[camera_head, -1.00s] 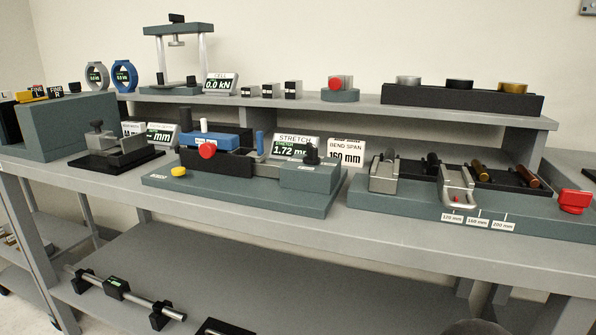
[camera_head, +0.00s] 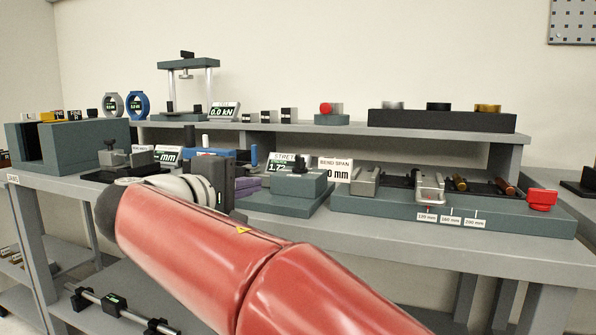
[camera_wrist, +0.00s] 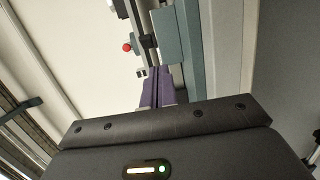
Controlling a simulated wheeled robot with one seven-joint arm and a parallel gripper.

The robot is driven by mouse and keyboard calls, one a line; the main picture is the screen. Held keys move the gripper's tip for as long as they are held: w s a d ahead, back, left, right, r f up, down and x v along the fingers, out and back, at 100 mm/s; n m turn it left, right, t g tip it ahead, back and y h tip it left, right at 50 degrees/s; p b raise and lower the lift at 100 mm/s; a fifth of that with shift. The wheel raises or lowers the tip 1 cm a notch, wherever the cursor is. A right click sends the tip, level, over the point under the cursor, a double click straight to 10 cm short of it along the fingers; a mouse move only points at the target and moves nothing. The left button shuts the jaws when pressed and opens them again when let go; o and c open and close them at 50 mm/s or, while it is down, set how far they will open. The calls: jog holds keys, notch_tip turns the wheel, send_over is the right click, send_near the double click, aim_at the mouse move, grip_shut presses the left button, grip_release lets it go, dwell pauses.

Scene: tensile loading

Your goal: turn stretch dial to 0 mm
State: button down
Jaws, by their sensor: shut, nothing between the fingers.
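The stretch rig has a teal base (camera_head: 285,205) with a raised block at its right end. A black knob (camera_head: 299,166), which looks like the stretch dial, stands on that block. The stretch display (camera_head: 287,162) behind it is partly covered by the knob; "1.72" can be made out. My gripper (camera_head: 252,185) is in front of the rig's left part, its purple fingers pointing right towards the block, apart from the knob. The fingers (camera_wrist: 158,92) are together and empty in the wrist view. My red arm and gripper hide the rig's left front.
The bend span sign (camera_head: 335,168) and the bend fixture (camera_head: 455,212) stand close on the right. A blue post (camera_head: 253,155) rises behind my fingers. The shelf (camera_head: 340,130) with small devices runs behind. A red handle (camera_head: 541,200) is at the far right.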

jog(key=a, duration=0.2)
jog(key=t, duration=0.1)
send_near(298, 162)
jog(key=w, duration=0.2)
jog(key=w+a, duration=0.1)
jog(key=w, duration=0.1)
jog(key=shift+w+a, duration=0.1)
jog(key=shift+a, duration=0.15)
jog(key=d, duration=0.1)
jog(key=w+d, duration=0.1)
jog(key=d, duration=0.1)
jog(key=shift+w+d, duration=0.1)
jog(key=shift+d, duration=0.05)
jog(key=shift+w+d, duration=0.1)
jog(key=shift+d, duration=0.3)
jog(key=shift+s+d+f+n+t+y+b, duration=0.1)
jog(key=shift+d+n+t+y+b, duration=0.25)
jog(key=shift+n+y+b, duration=0.5)
jog(key=shift+s+d+f+n+t+y+b, duration=0.15)
jog(key=shift+n+t+y+b, duration=0.4)
jog(key=shift+y, duration=0.4)
